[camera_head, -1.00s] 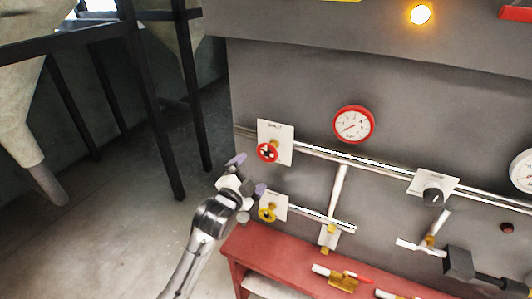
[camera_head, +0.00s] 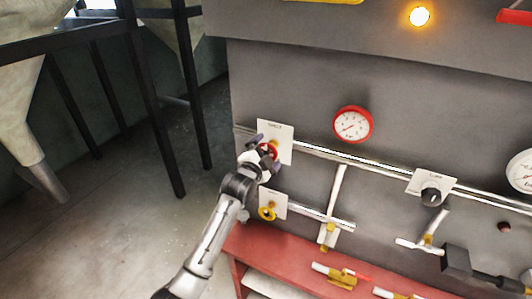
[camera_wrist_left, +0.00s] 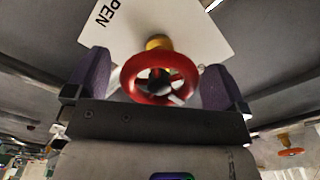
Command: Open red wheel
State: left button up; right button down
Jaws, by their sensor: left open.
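The red wheel (camera_head: 268,150) is a small handwheel on a yellow stem in front of a white plate (camera_head: 283,133) on the grey panel. In the left wrist view the red wheel (camera_wrist_left: 158,78) sits between the two purple fingertips, with the plate and the letters "PEN" behind it. My left gripper (camera_head: 265,152) is open, one finger on each side of the wheel. In the left wrist view gaps show between the wheel rim and both fingers (camera_wrist_left: 158,85). In the head view the gripper hides part of the wheel. My right gripper is not in view.
A yellow wheel (camera_head: 267,213) is on a plate (camera_head: 279,204) just below. A red gauge (camera_head: 352,125) and a horizontal pipe (camera_head: 385,168) lie to the right. A red bench (camera_head: 300,262) stands below the panel. Open floor (camera_head: 110,235) is at left.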

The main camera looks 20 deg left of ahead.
pick_arm(q)
jog(key=shift+c, duration=0.4)
jog(key=c, duration=0.8)
jog(key=shift+c, duration=0.2)
